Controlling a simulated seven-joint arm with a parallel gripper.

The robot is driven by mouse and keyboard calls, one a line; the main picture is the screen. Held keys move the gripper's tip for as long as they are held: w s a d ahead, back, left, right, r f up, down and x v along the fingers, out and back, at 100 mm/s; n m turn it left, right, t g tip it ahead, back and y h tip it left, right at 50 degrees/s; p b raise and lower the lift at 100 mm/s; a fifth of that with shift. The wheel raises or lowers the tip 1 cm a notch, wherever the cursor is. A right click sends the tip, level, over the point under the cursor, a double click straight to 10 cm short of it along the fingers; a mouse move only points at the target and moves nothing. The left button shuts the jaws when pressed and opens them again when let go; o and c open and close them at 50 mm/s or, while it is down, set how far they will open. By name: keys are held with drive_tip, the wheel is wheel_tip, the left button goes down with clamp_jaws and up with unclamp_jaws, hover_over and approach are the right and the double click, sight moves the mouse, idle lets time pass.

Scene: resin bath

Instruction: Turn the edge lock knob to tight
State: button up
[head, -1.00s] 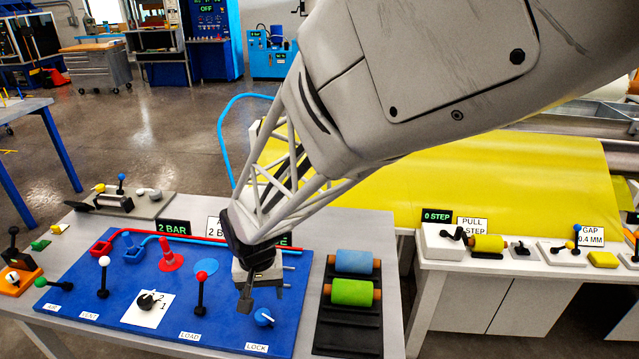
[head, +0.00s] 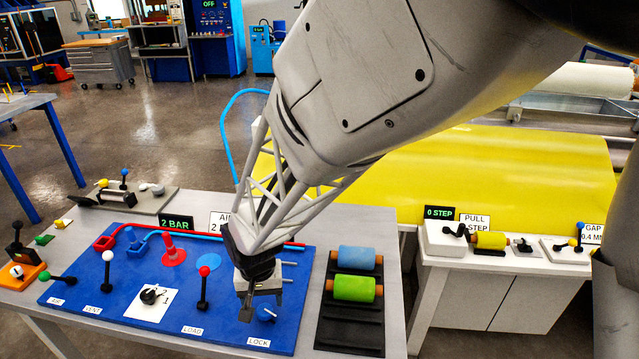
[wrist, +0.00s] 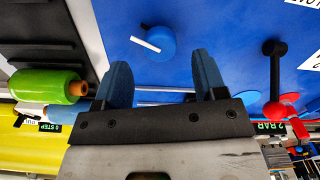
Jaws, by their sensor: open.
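The edge lock knob (head: 266,314) is a round blue knob with a white pointer line, beside the LOCK label (head: 258,342) at the front right of the blue panel (head: 228,325). My gripper (head: 262,303) points down close above the knob and partly covers it in the head view. In the wrist view the knob (wrist: 155,43) shows whole, with its white line slanting, just beyond the gap between my two open fingers (wrist: 162,70). The fingers hold nothing and appear apart from the knob.
A red-balled LOAD lever (head: 203,287) stands left of my gripper. A black rack (head: 345,318) with a blue roller (head: 357,258) and a green roller (head: 354,289) lies to the right. A black selector knob (head: 150,296) sits farther left. A 2 BAR display (head: 176,221) stands behind.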

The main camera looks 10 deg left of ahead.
sight(264, 310)
drive_tip(key=shift+f, duration=2.05)
drive_tip(key=c, duration=0.9)
